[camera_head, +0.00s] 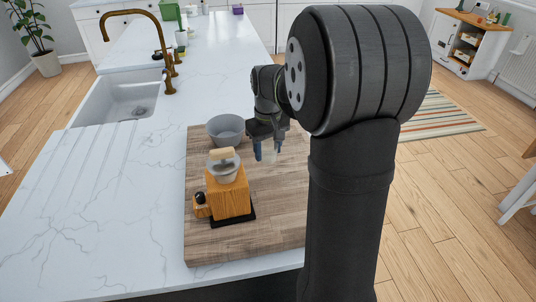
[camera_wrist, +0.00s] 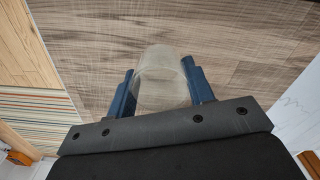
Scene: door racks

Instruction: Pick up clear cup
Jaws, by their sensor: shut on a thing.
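The clear cup (camera_wrist: 160,80) sits between the two blue fingers of my gripper (camera_wrist: 162,92) in the wrist view, with a finger against each side. In the head view my gripper (camera_head: 265,151) points down over the wooden board (camera_head: 270,215), and the clear cup (camera_head: 269,150) shows faintly between the fingertips. My gripper is shut on the cup. I cannot tell whether the cup's base touches the board.
A grey bowl (camera_head: 226,130) stands on the board left of my gripper. A wooden grinder (camera_head: 229,193) with a dark base stands nearer the front. A sink (camera_head: 120,98) and brass tap (camera_head: 165,50) are at the far left. The white counter (camera_head: 110,220) left of the board is clear.

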